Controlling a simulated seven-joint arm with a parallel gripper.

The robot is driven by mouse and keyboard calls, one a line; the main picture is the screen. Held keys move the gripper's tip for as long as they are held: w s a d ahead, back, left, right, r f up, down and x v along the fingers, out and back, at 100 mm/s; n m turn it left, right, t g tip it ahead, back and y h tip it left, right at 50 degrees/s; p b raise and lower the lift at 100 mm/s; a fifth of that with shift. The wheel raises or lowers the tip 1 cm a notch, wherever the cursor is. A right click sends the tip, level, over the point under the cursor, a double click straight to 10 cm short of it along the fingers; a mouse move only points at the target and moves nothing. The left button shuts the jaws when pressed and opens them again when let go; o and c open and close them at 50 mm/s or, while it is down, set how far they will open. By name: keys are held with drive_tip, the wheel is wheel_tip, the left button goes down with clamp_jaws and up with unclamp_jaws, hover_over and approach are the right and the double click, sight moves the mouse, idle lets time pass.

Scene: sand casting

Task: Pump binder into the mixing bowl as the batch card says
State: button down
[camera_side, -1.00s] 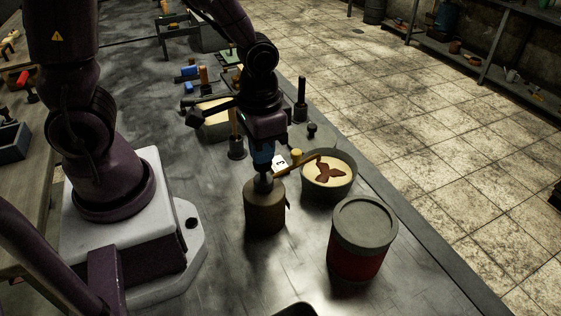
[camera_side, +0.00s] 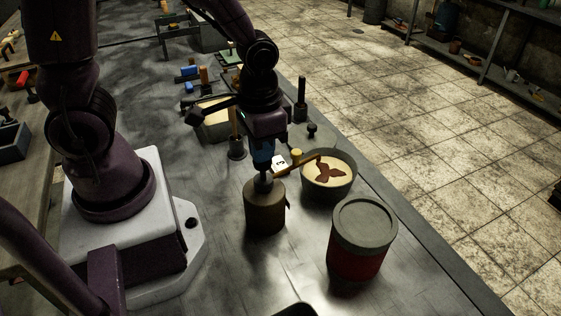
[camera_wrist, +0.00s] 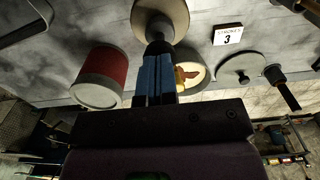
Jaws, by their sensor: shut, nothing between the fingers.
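My gripper (camera_side: 263,168) points down with its blue fingers together, right over the dark pump head (camera_side: 263,184) of the brown cylindrical binder container (camera_side: 265,211). The fingertips appear to touch the pump head; the exact contact is hidden. In the wrist view my gripper (camera_wrist: 158,48) meets the dark pump stem above the round container top (camera_wrist: 174,12). The mixing bowl (camera_side: 329,190) stands to the right, holding pale sand with a dark brown splotch (camera_side: 330,174). A tan bar with a knob reaches to the bowl's rim.
A red can with a grey lid (camera_side: 362,240) stands in front of the bowl. A dark upright tool (camera_side: 300,100), a small dark knob (camera_side: 312,130) and a round-based tool (camera_side: 237,150) stand behind. The bench front is mostly clear.

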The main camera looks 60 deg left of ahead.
drive_tip(key=shift+f, duration=0.7)
drive_tip(key=shift+r, duration=1.45)
drive_tip(key=shift+s, duration=0.2)
drive_tip(key=s+a+r+t, duration=0.1)
drive_tip(key=s+r+t, duration=0.1)
drive_tip(key=r, duration=0.6)
drive_tip(key=s+a+r+t, duration=0.1)
drive_tip(key=s+r+t, duration=0.1)
drive_tip(key=r, duration=0.6)
drive_tip(key=shift+s+r+t, duration=0.2)
drive_tip(key=shift+s+t, duration=0.05)
drive_tip(key=shift+t, duration=0.55)
